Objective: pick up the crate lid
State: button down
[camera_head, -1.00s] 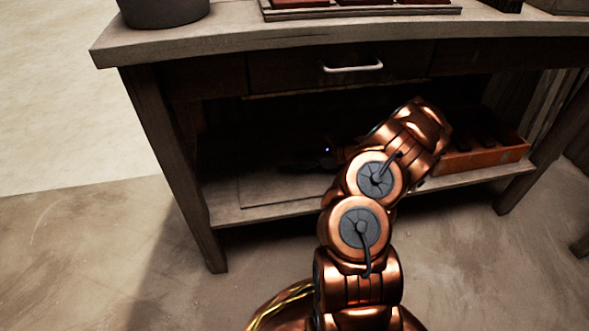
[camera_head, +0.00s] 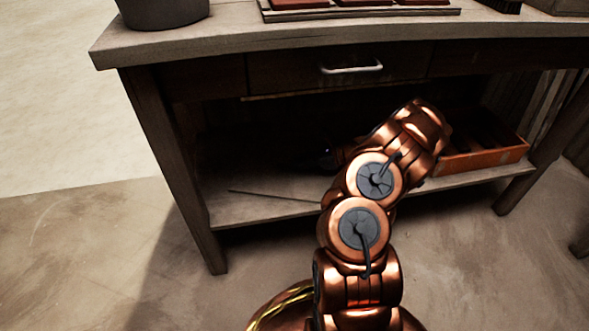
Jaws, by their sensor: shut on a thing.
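The crate lid (camera_head: 275,195) shows as a thin, dark strip, nearly edge-on, over the lower shelf of the bench. Its right end goes out of sight behind my arm. My gripper (camera_head: 328,159) is in the shadow under the bench, left of my copper arm, and only a small dark part of it shows. It is shut on the crate lid. The fingertips and the place where they grip are too dark and covered to make out.
An orange crate (camera_head: 485,155) with dark contents stands on the lower shelf (camera_head: 260,210), right of my arm. Above are the drawer handle (camera_head: 351,69) and the bench top (camera_head: 235,42). A bench leg (camera_head: 170,175) stands to the left.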

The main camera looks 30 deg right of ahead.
jog(key=shift+r+p, duration=0.4)
jog(key=shift+r, duration=0.15)
notch_tip(320, 180, up, 3)
jog(key=shift+r+p, duration=0.15)
jog(key=shift+p, duration=0.9)
jog(key=s+p, duration=0.1)
jog(key=s, duration=0.3)
jog(key=s+a+p, duration=0.1)
jog(key=s+p, duration=0.1)
jog(key=s, duration=0.3)
jog(key=s+p, duration=0.2)
jog(key=s, duration=0.2)
jog(key=shift+s+a+r, duration=0.35)
jog(key=shift+s+r, duration=0.05)
jog(key=shift+s+a, duration=0.2)
jog(key=shift+s, duration=0.8)
